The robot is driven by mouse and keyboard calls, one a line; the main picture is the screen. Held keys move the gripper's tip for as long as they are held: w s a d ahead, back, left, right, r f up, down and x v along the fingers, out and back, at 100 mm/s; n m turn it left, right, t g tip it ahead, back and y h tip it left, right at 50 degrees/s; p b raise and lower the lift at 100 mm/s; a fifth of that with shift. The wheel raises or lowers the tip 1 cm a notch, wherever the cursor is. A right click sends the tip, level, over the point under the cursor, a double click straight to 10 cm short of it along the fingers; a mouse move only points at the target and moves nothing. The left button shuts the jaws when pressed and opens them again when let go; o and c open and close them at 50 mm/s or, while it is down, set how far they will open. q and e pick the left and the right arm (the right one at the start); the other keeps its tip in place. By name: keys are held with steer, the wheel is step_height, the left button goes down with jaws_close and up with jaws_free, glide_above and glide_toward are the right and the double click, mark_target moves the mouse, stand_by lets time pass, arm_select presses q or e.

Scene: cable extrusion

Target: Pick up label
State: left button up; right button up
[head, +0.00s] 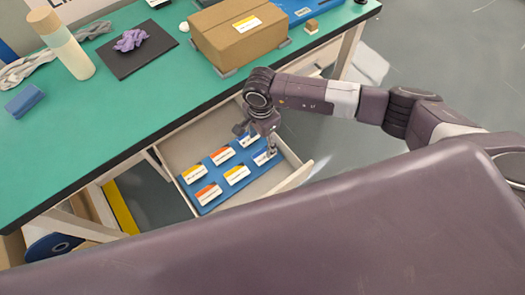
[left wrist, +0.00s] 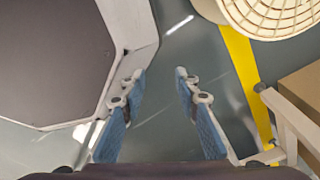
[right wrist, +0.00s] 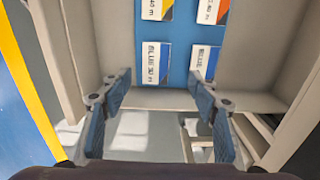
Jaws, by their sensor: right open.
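Several white labels with coloured bands lie on a blue mat (head: 218,173) in an open drawer. They include an orange-banded label (head: 208,194), a yellow-banded label (head: 237,175) and a blue-banded label (head: 265,157). My right gripper (head: 257,141) is over the right side of the drawer, open and empty. In the right wrist view, a label reading "BLUE 30 M" (right wrist: 155,63) lies ahead, between the lines of the open fingers (right wrist: 158,86); another blue-banded label (right wrist: 205,62) is beside the right finger. My left gripper (left wrist: 160,84) is open and empty above the floor.
The drawer (head: 180,151) has raised walls around the mat. The green table (head: 120,105) above it bears a cardboard box (head: 237,42), a bottle (head: 66,50), a dark mat (head: 118,62) and a blue block (head: 25,100). A pale basket (left wrist: 270,15) shows in the left wrist view.

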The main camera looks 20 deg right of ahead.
mark_target(264, 155)
steer(key=f, duration=0.2)
steer(key=f+p, duration=0.1)
steer(key=shift+s+d+f, duration=0.25)
steer(key=shift+s+d, duration=0.05)
steer(key=shift+s, duration=0.05)
step_height(264, 155, down, 2)
steer(key=shift+f, duration=0.1)
steer(key=shift+w+f, duration=0.1)
steer(key=shift+f, duration=0.35)
arm_select(q)
steer(key=s, duration=0.3)
steer(key=shift+a+r+b, duration=0.1)
steer(key=shift+r+b, duration=0.05)
steer(key=shift+b, duration=0.15)
steer(key=shift+w, duration=0.1)
arm_select(e)
steer(key=shift+f, duration=0.1)
arm_select(q)
steer(key=shift+w, duration=0.15)
steer(key=shift+w, duration=0.1)
arm_select(e)
steer(key=c, duration=0.8)
